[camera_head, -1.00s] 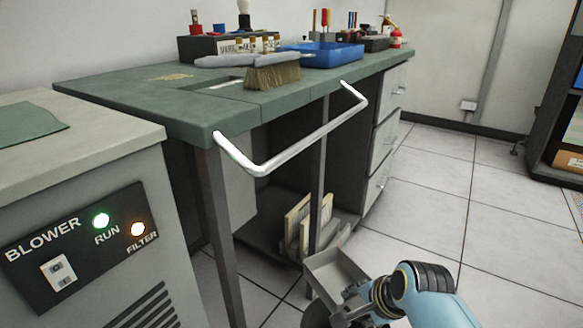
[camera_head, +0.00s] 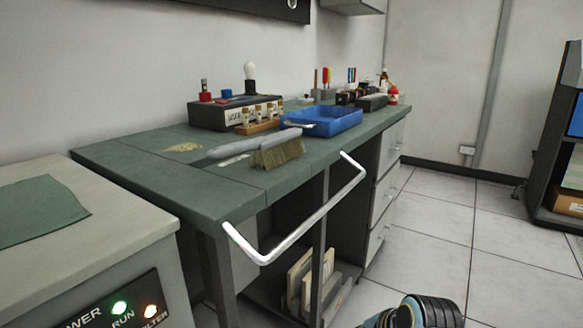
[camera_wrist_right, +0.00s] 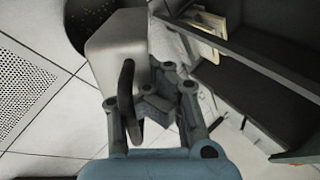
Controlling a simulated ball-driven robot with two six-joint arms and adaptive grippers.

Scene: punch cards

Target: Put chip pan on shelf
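The chip pan (camera_wrist_right: 118,42) is a grey metal scoop with a dark looped handle (camera_wrist_right: 127,92). It fills the upper middle of the right wrist view, above the tiled floor. My right gripper (camera_wrist_right: 145,90) appears shut on the handle, with the pan beyond the fingers; the exact finger contact is partly hidden. In the head view only part of my right arm shows at the bottom edge, and the pan is out of frame. The low shelf (camera_head: 262,296) under the green bench holds upright pale boards (camera_head: 300,275). My left gripper is not in view.
The green workbench (camera_head: 120,160) has a white rail (camera_head: 310,222) along its front. A brush (camera_head: 275,152), blue tray (camera_head: 335,124) and small bottles lie on top. A blower cabinet (camera_head: 100,235) stands at left.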

